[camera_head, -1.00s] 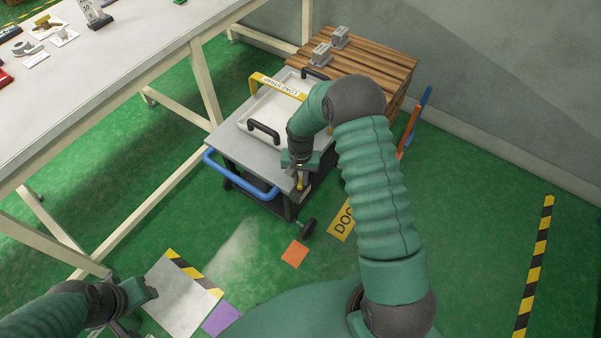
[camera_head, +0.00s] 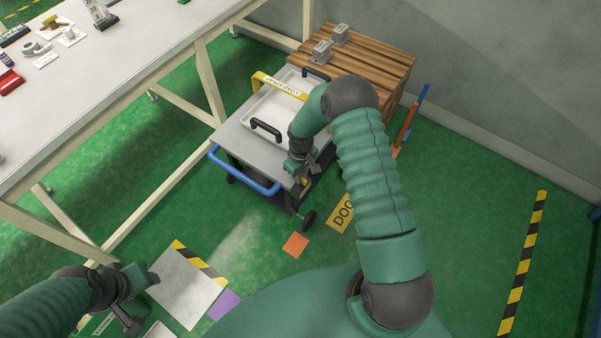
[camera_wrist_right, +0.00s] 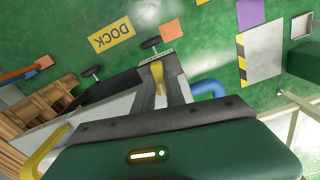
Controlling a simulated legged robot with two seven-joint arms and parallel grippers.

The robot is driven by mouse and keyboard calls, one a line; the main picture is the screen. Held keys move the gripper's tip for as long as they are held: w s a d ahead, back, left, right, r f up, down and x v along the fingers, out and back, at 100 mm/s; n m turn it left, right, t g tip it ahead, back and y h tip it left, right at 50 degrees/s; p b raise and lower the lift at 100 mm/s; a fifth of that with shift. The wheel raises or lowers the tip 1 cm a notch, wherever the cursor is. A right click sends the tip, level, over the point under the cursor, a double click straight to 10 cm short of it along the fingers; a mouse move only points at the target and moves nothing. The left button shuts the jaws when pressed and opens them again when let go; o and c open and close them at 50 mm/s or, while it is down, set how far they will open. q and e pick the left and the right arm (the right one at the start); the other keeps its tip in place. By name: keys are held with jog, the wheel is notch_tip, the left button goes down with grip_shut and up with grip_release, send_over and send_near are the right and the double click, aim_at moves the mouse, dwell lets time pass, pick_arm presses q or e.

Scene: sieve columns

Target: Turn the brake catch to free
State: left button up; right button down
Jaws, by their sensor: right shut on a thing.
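The brake catch is a yellow lever (camera_wrist_right: 157,78) at the edge of the grey cart (camera_head: 240,143), seen in the right wrist view. My right gripper (camera_wrist_right: 163,90) is shut on it, with a grey finger on either side. A small pale label with lettering too small to read lies just past the lever tip. In the head view my right gripper (camera_head: 308,172) is at the cart's near right corner, and mostly hides the catch. My left gripper (camera_head: 140,292) is at the lower left, away from the cart; its jaw gap is not clear.
The cart carries a white tray (camera_head: 265,107) with black handles and a yellow strap, and has a blue push bar (camera_head: 245,176). A wooden pallet (camera_head: 375,62) stands behind it, a long table (camera_head: 110,85) at left. Green floor at right is open, with a yellow DOCK sign (camera_head: 341,212).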

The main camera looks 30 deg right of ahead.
jog(key=shift+d+n+p, duration=0.2)
jog(key=shift+n+p, duration=0.15)
jog(key=shift+n, duration=0.65)
jog(key=c, duration=1.4)
grip_release()
jog(key=shift+s, duration=0.1)
jog(key=shift+r, duration=0.15)
notch_tip(320, 180, up, 16)
jog(key=p, duration=0.3)
jog(key=shift+r, duration=0.25)
